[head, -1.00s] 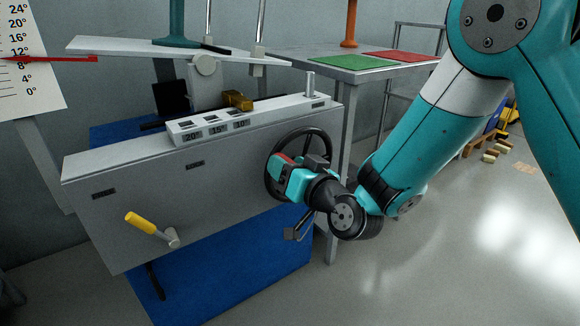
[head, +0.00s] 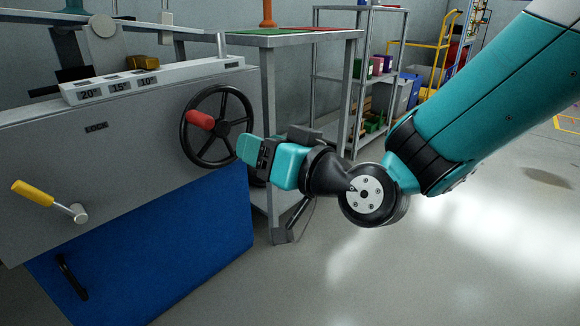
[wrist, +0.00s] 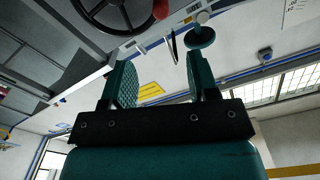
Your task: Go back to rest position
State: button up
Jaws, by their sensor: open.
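My gripper (head: 247,150) is in the middle of the head view, at the end of my teal arm. It is just right of the black handwheel (head: 231,127) and appears apart from it. The handwheel has a red knob (head: 201,120) on its left side. In the wrist view my gripper (wrist: 162,80) shows two teal fingers spread apart with nothing between them. The handwheel (wrist: 92,12) and its red knob (wrist: 160,9) are at the top of that view, beyond the fingers.
The grey machine (head: 130,152) with a yellow-handled crank (head: 32,193) and blue lower panel (head: 190,240) fills the left. A table (head: 285,40) and shelf rack (head: 352,75) stand behind. The floor (head: 450,270) at right is clear.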

jog(key=shift+s+d, duration=0.25)
jog(key=s+d+r+n+g+h+p, duration=0.1)
jog(key=s+d+r+g+h+p, duration=0.25)
jog(key=s+d+g+p, duration=0.35)
jog(key=s+d+r+n+g+h+p, duration=0.1)
jog(key=s+d+r+g+h+p, duration=0.3)
jog(key=s+d, duration=0.6)
notch_tip(320, 180, up, 35)
jog(key=s+a+g+h+p, duration=0.1)
jog(key=s+p, duration=0.1)
jog(key=p, duration=3.4)
jog(key=shift+s+g+p, duration=0.2)
jog(key=shift+g+p, duration=0.15)
jog(key=shift+g, duration=0.05)
